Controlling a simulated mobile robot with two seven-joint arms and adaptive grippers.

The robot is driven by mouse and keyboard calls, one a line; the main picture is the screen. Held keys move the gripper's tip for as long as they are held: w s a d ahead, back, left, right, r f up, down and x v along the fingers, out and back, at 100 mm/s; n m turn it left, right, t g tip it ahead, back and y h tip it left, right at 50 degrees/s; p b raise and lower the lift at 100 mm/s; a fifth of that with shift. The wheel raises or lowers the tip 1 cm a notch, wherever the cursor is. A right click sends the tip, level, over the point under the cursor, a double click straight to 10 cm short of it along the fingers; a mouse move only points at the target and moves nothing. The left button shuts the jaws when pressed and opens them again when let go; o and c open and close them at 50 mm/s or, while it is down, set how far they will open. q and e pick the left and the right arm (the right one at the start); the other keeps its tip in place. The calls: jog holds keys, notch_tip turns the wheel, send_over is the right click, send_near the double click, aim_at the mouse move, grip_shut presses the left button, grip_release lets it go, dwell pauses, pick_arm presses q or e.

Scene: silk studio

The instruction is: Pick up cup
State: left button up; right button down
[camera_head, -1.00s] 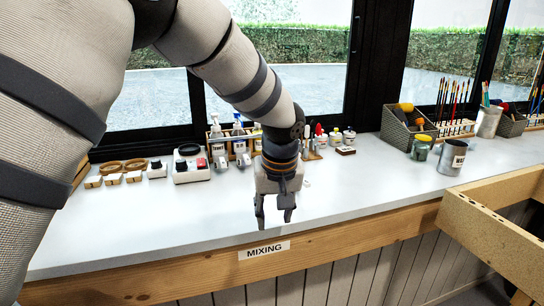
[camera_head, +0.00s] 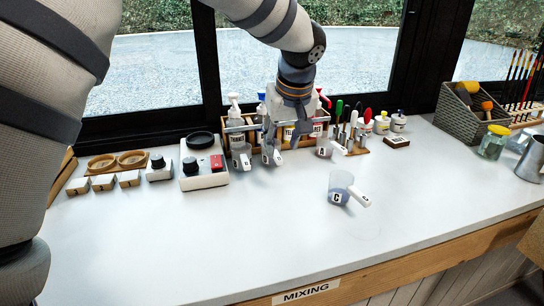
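A clear cup marked C (camera_head: 341,187) with a white handle stands upright on the bench, right of centre. Similar small clear cups stand further back: one at the left (camera_head: 241,157), one in the middle (camera_head: 272,155) and one at the right (camera_head: 325,147). My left gripper (camera_head: 283,143) points down in front of the bottle rack, behind and left of the cup marked C and apart from it. Its fingers look open, with nothing clearly held. They overlap the middle cup in the picture; whether they touch it is unclear. My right gripper is out of view.
A rack of pump bottles (camera_head: 237,127) stands behind the gripper. A white device with knobs (camera_head: 203,166) and small blocks (camera_head: 103,182) are at left. Tools and small bottles (camera_head: 382,123) stand behind; a grey basket (camera_head: 462,118) is at right. The bench front is clear.

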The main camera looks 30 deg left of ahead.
aim_at(278, 156)
pick_arm(q)
jog(key=x, duration=0.7)
jog(key=shift+a+f, duration=0.15)
jog(key=shift+c, duration=0.3)
grip_shut()
